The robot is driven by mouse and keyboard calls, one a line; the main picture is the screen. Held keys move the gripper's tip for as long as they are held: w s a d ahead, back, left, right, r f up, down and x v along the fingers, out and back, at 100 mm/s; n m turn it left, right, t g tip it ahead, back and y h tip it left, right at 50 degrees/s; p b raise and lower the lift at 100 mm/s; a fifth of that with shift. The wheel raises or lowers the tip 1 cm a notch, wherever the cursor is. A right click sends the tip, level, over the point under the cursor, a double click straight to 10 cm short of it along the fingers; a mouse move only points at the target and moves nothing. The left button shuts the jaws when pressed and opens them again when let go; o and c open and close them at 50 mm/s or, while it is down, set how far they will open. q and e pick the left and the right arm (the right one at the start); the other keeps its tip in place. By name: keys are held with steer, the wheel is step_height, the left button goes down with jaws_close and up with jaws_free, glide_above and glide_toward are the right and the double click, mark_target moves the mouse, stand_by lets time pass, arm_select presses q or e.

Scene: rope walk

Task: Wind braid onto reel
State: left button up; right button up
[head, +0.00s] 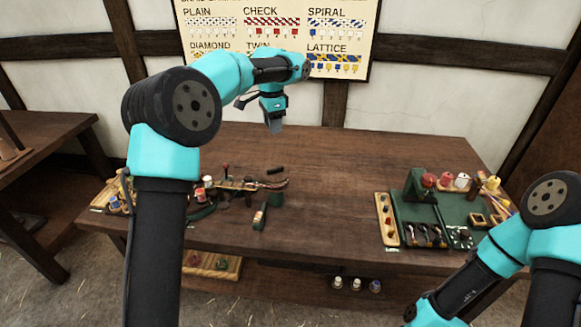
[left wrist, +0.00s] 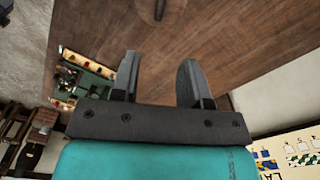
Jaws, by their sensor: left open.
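My left gripper (head: 274,124) is raised over the back of the wooden table, pointing down. In the left wrist view its two dark fingers (left wrist: 158,70) stand apart with nothing between them. A thin, multicoloured strand, perhaps the braid (head: 270,184), lies at the left-middle of the table by a small dark green cylinder (head: 277,198). It is too small to make out clearly, and the gripper is well apart from it. I cannot tell for sure which thing is the reel. A dark green stand with a red ball (head: 428,181) is on the right. My right gripper is out of view.
A green mat (head: 412,213) on the right carries small tools, with coloured spools (head: 462,181) behind it. The middle of the table (head: 335,190) is clear. A pattern chart (head: 345,30) hangs behind.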

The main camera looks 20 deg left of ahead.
arm_select(q)
steer(key=shift+w+r, duration=0.1)
steer(key=shift+r, duration=0.05)
glide_toward(275, 168)
step_height(275, 168, down, 9)
steer(key=shift+f, duration=0.2)
stand_by(0.7)
jaws_close()
stand_by(0.3)
